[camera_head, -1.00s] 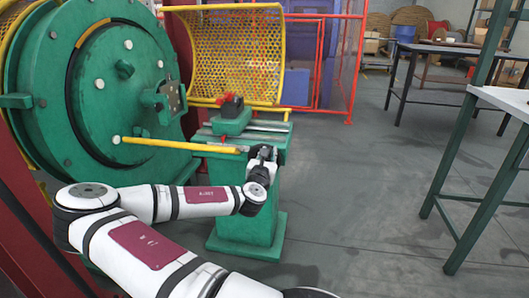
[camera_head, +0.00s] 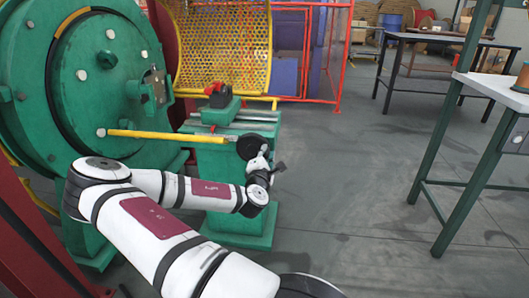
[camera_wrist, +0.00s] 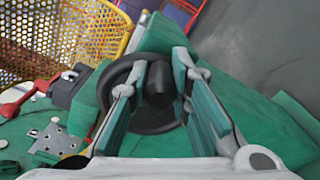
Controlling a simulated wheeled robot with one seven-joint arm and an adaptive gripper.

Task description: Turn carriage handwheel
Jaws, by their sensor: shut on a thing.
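The carriage handwheel (camera_head: 250,147) is a small dark disc at the right end of the green carriage stand (camera_head: 240,185). In the wrist view the handwheel (camera_wrist: 113,80) is a black ring, with a black round handle (camera_wrist: 158,84) rising towards me. My gripper (camera_head: 265,162) is at the lower right of the wheel in the head view. In the wrist view the two fingers of my gripper (camera_wrist: 160,72) stand on either side of the handle and are shut on it. The fingers cover part of the rim.
A yellow bar (camera_head: 165,134) runs from the big green drum (camera_head: 75,75) to near the wheel. A red and black clamp (camera_head: 218,96) tops the stand. A yellow perforated guard (camera_head: 225,45) stands behind. Floor (camera_head: 335,190) to the right is clear up to a workbench (camera_head: 497,92).

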